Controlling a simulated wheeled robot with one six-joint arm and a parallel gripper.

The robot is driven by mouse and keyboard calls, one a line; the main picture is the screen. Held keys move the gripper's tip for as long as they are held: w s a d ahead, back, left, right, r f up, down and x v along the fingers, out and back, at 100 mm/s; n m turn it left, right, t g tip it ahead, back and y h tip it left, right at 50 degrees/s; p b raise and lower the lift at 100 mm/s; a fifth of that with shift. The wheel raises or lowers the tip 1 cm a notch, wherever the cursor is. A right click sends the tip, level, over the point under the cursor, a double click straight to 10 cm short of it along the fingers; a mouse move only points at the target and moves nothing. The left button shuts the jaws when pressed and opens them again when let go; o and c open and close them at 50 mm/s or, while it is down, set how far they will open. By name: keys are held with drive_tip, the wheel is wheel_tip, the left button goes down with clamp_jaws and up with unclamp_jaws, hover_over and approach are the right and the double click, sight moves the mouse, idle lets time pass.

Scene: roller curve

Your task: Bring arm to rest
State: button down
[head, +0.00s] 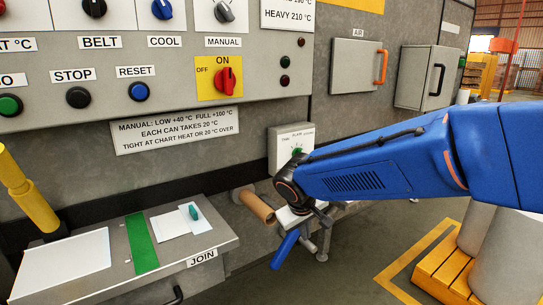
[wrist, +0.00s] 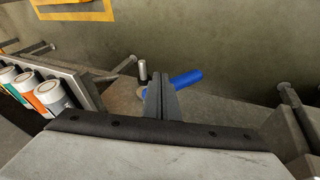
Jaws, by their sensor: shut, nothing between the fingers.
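My gripper shows in the wrist view (wrist: 162,88) with its two dark fingers together and nothing between them. In the head view my blue arm reaches in from the right edge, and its dark wrist hangs in front of the grey machine (head: 220,160). The fingers are hard to make out there. A blue handle (head: 285,250) shows just below the wrist; in the wrist view it (wrist: 187,77) lies beyond the fingertips. I cannot tell whether the fingers touch it.
A control panel (head: 150,60) with knobs and buttons fills the upper left. A bench marked JOIN (head: 215,240) stands lower left, near a brown tube (head: 258,207). Several cans (wrist: 52,95) stand left in the wrist view. A yellow pallet (head: 445,277) stands lower right.

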drive_tip(key=s+d+m+y, duration=0.1)
drive_tip(key=s+d+m, duration=0.1)
drive_tip(key=s+d, duration=0.7)
drive_tip(key=s+d+m, duration=0.3)
drive_tip(key=s+d, duration=0.7)
drive_tip(key=s, duration=0.7)
drive_tip(key=shift+d+r+y, duration=0.15)
drive_tip(key=shift+r+y, duration=0.25)
drive_tip(key=shift+r, duration=0.05)
